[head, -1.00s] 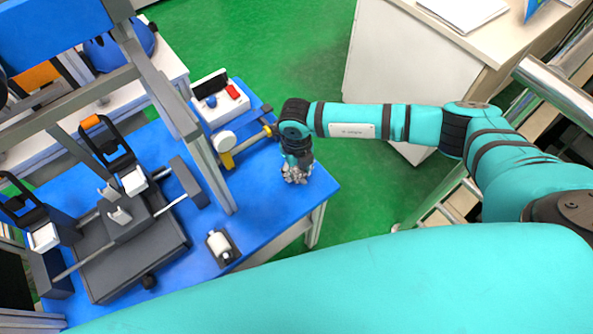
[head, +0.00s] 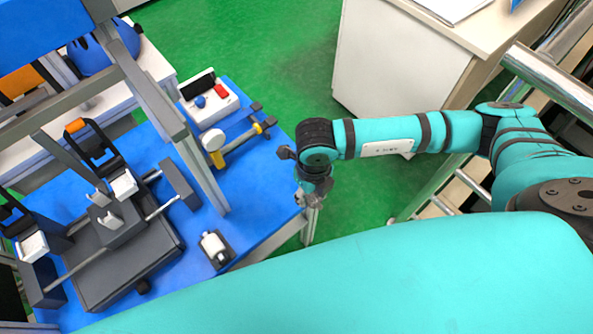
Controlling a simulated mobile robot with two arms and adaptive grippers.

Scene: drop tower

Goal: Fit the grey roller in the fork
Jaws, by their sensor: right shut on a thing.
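A pale light-grey roller (head: 213,246) with dark ends lies in a small dark cradle near the front right edge of the blue table. A light two-pronged fork (head: 104,207) stands up from the dark carriage on the rods at the left, and nothing shows between its prongs. My right gripper (head: 313,200) points down beside the table's right corner, to the right of the roller and well apart from it. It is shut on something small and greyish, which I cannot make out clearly. My left gripper is not in view.
A grey upright post (head: 203,175) stands between the fork and my right gripper. A yellow-handled mallet (head: 232,145) and a white box (head: 208,103) with blue and red parts lie behind. The blue table (head: 262,205) is bare between the post and its right edge.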

